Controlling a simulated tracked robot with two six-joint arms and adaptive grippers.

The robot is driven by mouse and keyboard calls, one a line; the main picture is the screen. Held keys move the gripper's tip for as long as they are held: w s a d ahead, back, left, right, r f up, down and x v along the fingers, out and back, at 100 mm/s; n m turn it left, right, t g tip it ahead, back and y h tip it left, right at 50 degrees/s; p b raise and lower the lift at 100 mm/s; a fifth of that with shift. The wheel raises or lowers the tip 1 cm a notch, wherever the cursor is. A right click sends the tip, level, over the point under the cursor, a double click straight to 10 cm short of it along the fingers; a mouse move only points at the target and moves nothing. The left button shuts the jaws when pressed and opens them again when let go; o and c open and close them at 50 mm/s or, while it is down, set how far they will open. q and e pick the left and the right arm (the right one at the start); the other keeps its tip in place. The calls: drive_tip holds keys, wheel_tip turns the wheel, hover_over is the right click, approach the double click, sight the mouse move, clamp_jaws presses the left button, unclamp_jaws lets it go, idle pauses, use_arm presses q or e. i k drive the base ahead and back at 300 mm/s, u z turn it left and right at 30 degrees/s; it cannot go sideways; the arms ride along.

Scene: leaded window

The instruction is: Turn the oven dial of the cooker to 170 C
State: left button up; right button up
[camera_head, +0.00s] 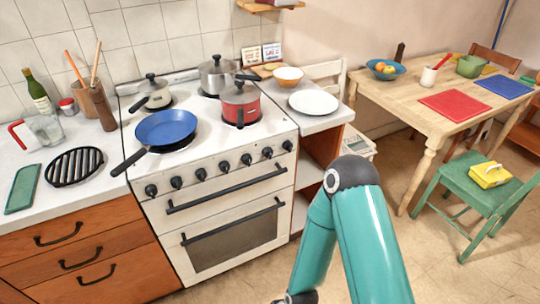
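The white cooker (225,206) stands left of centre, with its front facing me. A row of several dark dials runs along its front panel. Dial markings are too small to read, so I cannot tell any setting. Two dark bar handles cross the front below the dials. One teal arm of mine, seemingly the right, rises from the bottom right of centre and bends at a grey elbow.
A blue frying pan (166,128) sits on the hob, its handle jutting past the front edge above the left dials. A red pot (240,102) and other pans stand behind. A wooden table (424,85) and green chair (475,184) stand right. Floor before the cooker looks clear.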

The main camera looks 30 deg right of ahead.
sight(268, 152)
drive_tip(key=k, duration=1.3)
drive_tip(key=u, duration=0.45)
drive_tip(key=i, duration=1.75)
drive_tip(key=z, duration=0.6)
